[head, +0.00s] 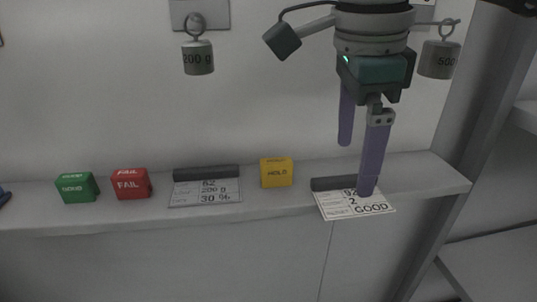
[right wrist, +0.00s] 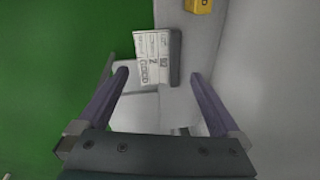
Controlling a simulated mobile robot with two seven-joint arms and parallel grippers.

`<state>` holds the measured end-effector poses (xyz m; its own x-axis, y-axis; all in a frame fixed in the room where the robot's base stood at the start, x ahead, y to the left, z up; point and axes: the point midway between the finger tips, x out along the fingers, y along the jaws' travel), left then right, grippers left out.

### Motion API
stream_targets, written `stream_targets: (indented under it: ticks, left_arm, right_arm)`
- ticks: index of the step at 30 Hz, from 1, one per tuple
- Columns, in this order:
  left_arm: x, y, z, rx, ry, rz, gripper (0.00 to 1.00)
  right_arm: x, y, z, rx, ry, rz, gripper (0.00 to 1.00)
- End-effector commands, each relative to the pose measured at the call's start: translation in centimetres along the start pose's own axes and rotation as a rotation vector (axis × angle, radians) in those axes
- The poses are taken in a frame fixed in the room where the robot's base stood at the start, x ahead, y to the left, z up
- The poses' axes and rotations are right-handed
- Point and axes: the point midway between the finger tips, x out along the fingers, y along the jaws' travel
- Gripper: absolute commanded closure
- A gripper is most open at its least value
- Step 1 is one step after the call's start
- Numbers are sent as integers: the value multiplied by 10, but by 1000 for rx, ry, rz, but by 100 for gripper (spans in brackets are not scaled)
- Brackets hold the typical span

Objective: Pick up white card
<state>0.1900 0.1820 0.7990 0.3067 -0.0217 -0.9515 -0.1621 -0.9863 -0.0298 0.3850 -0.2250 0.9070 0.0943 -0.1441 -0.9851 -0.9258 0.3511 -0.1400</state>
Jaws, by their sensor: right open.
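The white card (head: 340,205), printed "2" and "GOOD", lies on the narrow shelf at the right, partly sticking out over its front edge. A dark bar sits along the card's back edge. In the right wrist view the white card (right wrist: 146,58) lies beyond the fingertips, between their lines. My right gripper (head: 356,168) is open and empty, its purple fingers pointing down; one finger covers part of the card in the head view. It also shows in the right wrist view (right wrist: 158,75), fingers apart. I cannot tell whether a finger touches the card. My left gripper is not in view.
On the shelf (head: 280,202) stand a green block (head: 77,188), a red block (head: 131,184), a grey card (head: 189,194) with a dark bar, and a yellow block (head: 276,173). Weights (head: 198,58) (head: 438,60) hang on the wall. A post (head: 470,90) rises at right.

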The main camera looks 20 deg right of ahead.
Motion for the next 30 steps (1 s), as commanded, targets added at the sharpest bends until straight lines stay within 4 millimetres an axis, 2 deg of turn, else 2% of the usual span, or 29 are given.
stream_targets:
  ticks: [10,20,30]
  left_arm:
    - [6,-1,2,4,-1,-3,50]
    - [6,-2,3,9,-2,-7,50]
    - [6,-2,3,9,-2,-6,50]
  right_arm:
    - [48,3,-4,-1,-2,2,0]
    - [54,2,-4,-1,-3,0,1]
    - [54,2,-4,-2,-4,0,39]
